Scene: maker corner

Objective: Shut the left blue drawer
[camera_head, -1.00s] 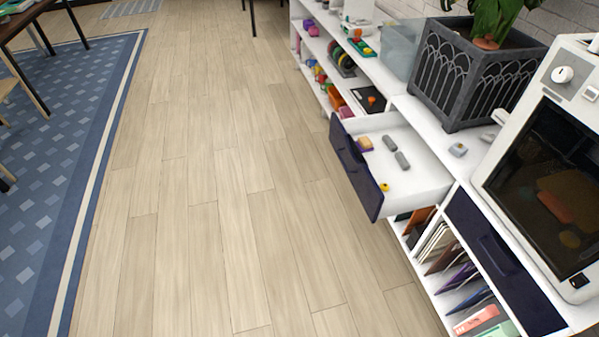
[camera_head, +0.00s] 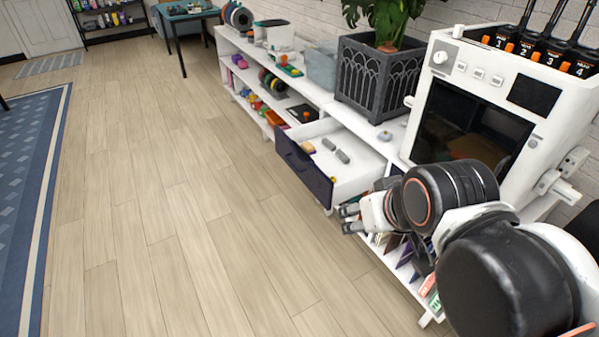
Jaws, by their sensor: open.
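The left blue drawer (camera_head: 303,174) stands pulled out from the white shelf unit, its dark blue front facing the floor space. Small items lie inside it, among them grey blocks (camera_head: 342,156) and a yellow piece. My gripper (camera_head: 346,218) is open and empty, to the right of and nearer than the drawer front, with a gap between them in the picture. My arm covers the right blue drawer and part of the shelves below.
A planter (camera_head: 374,80) and a white machine with a dark window (camera_head: 470,125) stand on the unit's top. Colourful items fill the shelves left of the drawer. The wooden floor (camera_head: 170,220) before the drawer is clear.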

